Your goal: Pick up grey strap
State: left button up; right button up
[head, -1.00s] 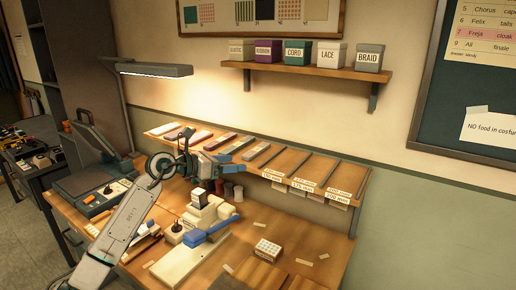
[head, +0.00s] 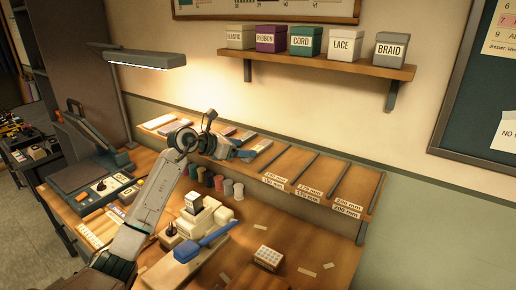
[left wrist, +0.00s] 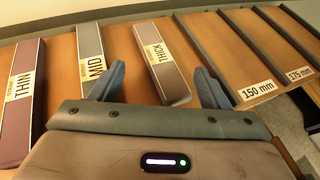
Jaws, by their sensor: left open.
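Several flat strap-like pieces lie on the raised wooden rack (head: 318,172). In the left wrist view, a grey piece labelled THICK (left wrist: 174,82) lies between the fingers of my left gripper (left wrist: 160,76). A grey piece labelled MID (left wrist: 90,45) lies just left of the fingers, and a dark purplish piece labelled THIN (left wrist: 22,125) is farther left. I cannot tell which of the grey pieces is the task's strap. My left gripper (head: 246,155) is open over the rack in the head view, with nothing gripped.
Empty rack slots labelled 150 mm (left wrist: 258,90) and 175 mm (left wrist: 299,75) are to the right. A shelf (head: 320,66) with several labelled boxes is above. A lamp (head: 145,58) overhangs the left. Spools and a white machine (head: 205,220) with a blue part stand below.

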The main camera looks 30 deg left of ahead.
aim_at(257, 149)
pick_arm(q)
jog(key=shift+w+d+f+p, duration=0.1)
jog(key=shift+w+d+p, duration=0.2)
jog(key=shift+w+p, duration=0.3)
jog(key=shift+w+d+f+p, duration=0.1)
jog(key=shift+w+d+p, duration=0.2)
jog(key=shift+w+p, duration=0.3)
jog(key=shift+p+x, duration=0.35)
jog(key=shift+x, duration=0.7)
jog(key=shift+w+d+f, duration=0.1)
jog(key=shift+w+f, duration=0.1)
jog(key=shift+f, duration=0.1)
jog(key=shift+s, duration=0.1)
jog(key=c, duration=1.3)
pick_arm(e)
jog(key=r, duration=0.1)
jog(key=w+r, duration=0.1)
jog(key=r, duration=0.1)
jog(key=shift+w+r, duration=0.15)
jog(key=shift+w, duration=0.2)
